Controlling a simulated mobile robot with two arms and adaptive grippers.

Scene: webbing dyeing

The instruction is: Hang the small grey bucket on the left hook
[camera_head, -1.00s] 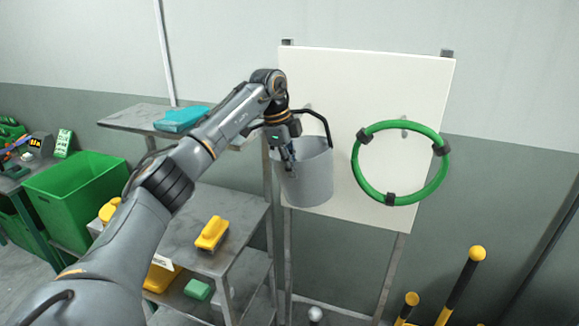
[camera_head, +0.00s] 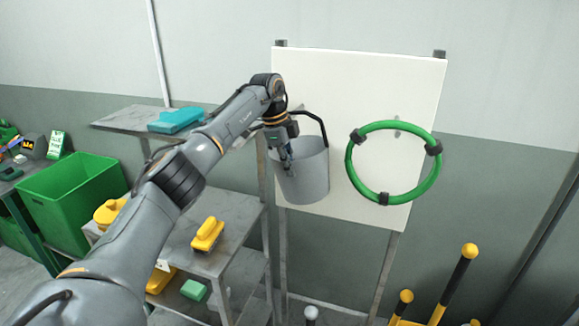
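The small grey bucket (camera_head: 308,178) is upright in front of the left part of the white board, its black handle (camera_head: 318,122) raised. My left gripper (camera_head: 288,162) points down at the bucket's left side, its fingertips overlapping the wall just below the rim. The fingers look close together, but I cannot tell whether they grip the bucket. The left hook (camera_head: 299,108) shows as a small grey piece by the top of the handle; whether the handle rests on it is unclear. My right gripper is not in view.
A green ring (camera_head: 351,178) hangs on the right of the white board (camera_head: 360,80), at another hook (camera_head: 397,133). A metal shelf unit (camera_head: 180,240) stands left, with a teal item (camera_head: 176,121) and a yellow brush (camera_head: 208,235). Yellow-and-black posts (camera_head: 452,288) stand front right.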

